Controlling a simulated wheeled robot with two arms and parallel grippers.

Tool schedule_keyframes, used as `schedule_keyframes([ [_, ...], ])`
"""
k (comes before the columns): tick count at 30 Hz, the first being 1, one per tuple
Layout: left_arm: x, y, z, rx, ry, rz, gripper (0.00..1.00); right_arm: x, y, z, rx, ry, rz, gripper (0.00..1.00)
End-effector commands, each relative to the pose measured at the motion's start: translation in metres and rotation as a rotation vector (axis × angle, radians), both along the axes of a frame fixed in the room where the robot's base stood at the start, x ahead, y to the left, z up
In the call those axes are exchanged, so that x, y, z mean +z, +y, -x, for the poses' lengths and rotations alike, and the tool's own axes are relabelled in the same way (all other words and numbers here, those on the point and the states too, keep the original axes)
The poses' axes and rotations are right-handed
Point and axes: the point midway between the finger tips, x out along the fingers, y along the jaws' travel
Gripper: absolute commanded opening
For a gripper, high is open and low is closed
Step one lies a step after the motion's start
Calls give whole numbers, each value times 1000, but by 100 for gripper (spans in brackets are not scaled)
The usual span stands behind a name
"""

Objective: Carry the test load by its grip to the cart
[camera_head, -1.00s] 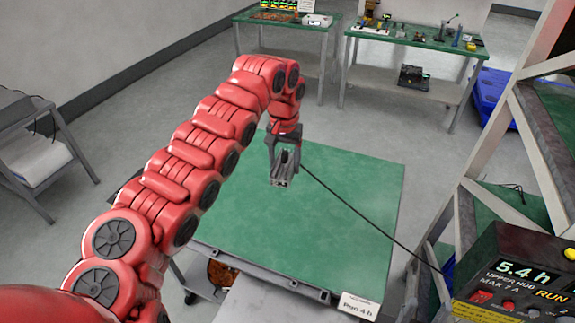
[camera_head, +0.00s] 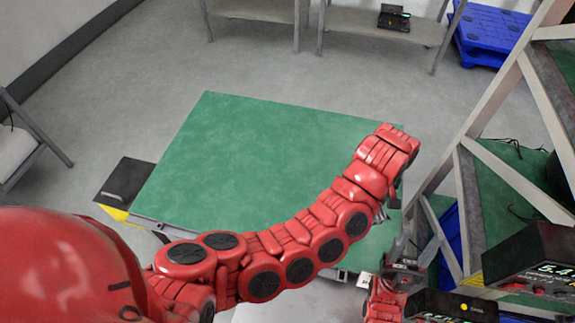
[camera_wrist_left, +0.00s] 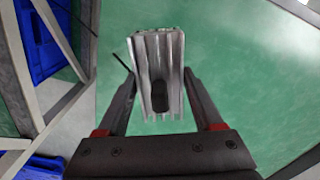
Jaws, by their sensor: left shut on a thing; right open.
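The test load is a silver finned block (camera_wrist_left: 158,75) with a dark slot, held between the fingers of my left gripper (camera_wrist_left: 160,90) in the left wrist view. The green top of the cart (camera_head: 250,140) lies behind it there, and the height between them is hard to judge. In the head view my left arm reaches across the cart to its right edge, where its wrist hides most of the gripper and load. My right gripper (camera_head: 403,255) is open and empty near the cart's front right corner, beside the rack.
The rack (camera_head: 470,130), with slanted pale posts, stands close on the right. Black test units (camera_head: 535,255) sit on it at lower right. A dark cable (camera_wrist_left: 122,62) shows beside the load. Most of the cart top is bare. A blue pallet (camera_head: 490,35) lies behind.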

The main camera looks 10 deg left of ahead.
Motion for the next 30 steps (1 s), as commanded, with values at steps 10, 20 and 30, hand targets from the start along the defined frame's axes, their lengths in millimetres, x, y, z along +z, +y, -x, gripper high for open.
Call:
schedule_keyframes([
  [10, -20, -2, 4, 10, -1, 1, 0, -7, 0, 0, 0, 0, 0, 52],
  [20, -62, -1, 3, 9, -1, -2, 0, -8, 0, 0, 0, 0, 0, 52],
  [30, -97, 0, 3, 8, 1, -4, 0, 5, 0, 0, 0, 0, 0, 52],
])
